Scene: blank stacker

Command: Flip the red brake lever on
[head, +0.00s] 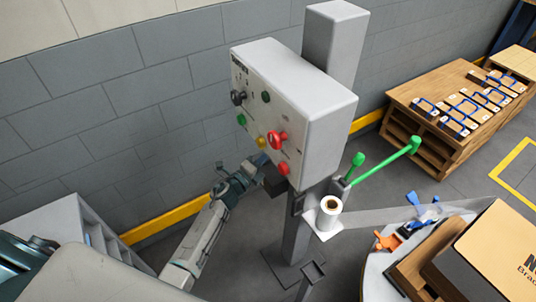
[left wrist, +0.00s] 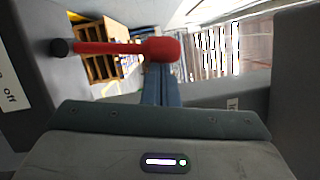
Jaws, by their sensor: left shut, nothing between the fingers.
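The red brake lever (left wrist: 110,47) shows in the left wrist view as a red rod with a round knob, sticking out from a black pivot on a grey panel. An "off" label is on that panel at the left edge. In the head view, a red knob (head: 284,169) low on the control box (head: 318,115) seems to be this lever's end. My left gripper (left wrist: 159,72) is shut and empty, its fingertips close to the knob; contact cannot be told. In the head view my left gripper (head: 262,161) is at the box's lower edge. My right gripper is out of view.
A larger red knob (head: 277,139) sits just above on the panel, with green, yellow and black controls nearby. Green-knobbed levers (head: 400,152) and a white roll (head: 329,206) are right of the post. A wooden bench (head: 425,95) stands at the back right.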

